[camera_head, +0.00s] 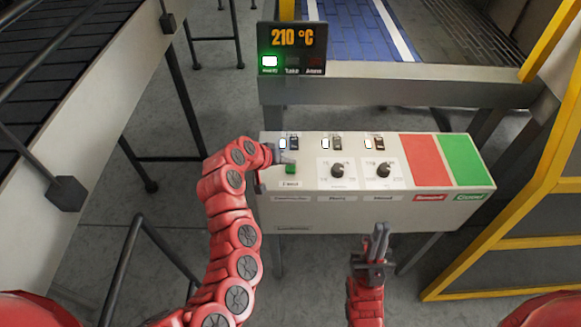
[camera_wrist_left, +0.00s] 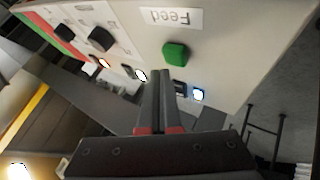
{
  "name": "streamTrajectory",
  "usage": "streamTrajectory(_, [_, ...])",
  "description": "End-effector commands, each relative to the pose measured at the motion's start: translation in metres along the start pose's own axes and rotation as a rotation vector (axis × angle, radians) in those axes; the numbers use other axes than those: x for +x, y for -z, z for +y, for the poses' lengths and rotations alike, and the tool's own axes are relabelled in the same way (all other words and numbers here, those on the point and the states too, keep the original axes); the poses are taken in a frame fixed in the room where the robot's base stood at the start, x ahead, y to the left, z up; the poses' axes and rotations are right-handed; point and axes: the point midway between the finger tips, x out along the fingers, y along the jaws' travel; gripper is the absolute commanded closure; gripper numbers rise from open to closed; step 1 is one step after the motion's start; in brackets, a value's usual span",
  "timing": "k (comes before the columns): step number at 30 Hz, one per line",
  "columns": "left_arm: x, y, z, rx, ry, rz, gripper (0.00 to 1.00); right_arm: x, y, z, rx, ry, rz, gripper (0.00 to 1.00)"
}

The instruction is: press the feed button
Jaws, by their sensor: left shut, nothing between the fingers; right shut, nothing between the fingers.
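The green feed button (camera_head: 290,169) is at the left end of the light control box (camera_head: 310,212), above a small label. In the left wrist view the button (camera_wrist_left: 175,53) sits below the upside-down "Feed" label (camera_wrist_left: 171,17). My left gripper (camera_head: 287,158) is shut and empty, at the box's left end just behind the button in the head view. In the wrist view its fingertips (camera_wrist_left: 161,73) point toward the button and lie just short of it in the picture; I cannot tell whether they touch. My right gripper (camera_head: 379,232) is shut and empty in front of the box.
The box carries several switches (camera_head: 336,143), two black knobs (camera_head: 337,170), a red panel (camera_head: 426,160) and a green panel (camera_head: 461,158). A display (camera_head: 292,48) reads 210 °C. A yellow frame (camera_head: 545,150) stands right; a dark conveyor (camera_head: 50,60) is left.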

Motion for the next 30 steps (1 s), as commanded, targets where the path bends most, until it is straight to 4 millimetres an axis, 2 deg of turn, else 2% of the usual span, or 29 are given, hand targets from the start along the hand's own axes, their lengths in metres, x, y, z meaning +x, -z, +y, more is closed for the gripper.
streamTrajectory(20, [0.000, 0.000, 0.000, 0.000, 0.000, 0.000, 1.00, 0.000, 0.000, 0.000, 0.000, 0.000, 0.000, 1.00])
streamTrajectory(30, [0.006, -0.005, -0.005, 0.000, 0.001, 0.000, 1.00, -0.011, -0.002, -0.001, 0.000, 0.000, 0.000, 1.00])
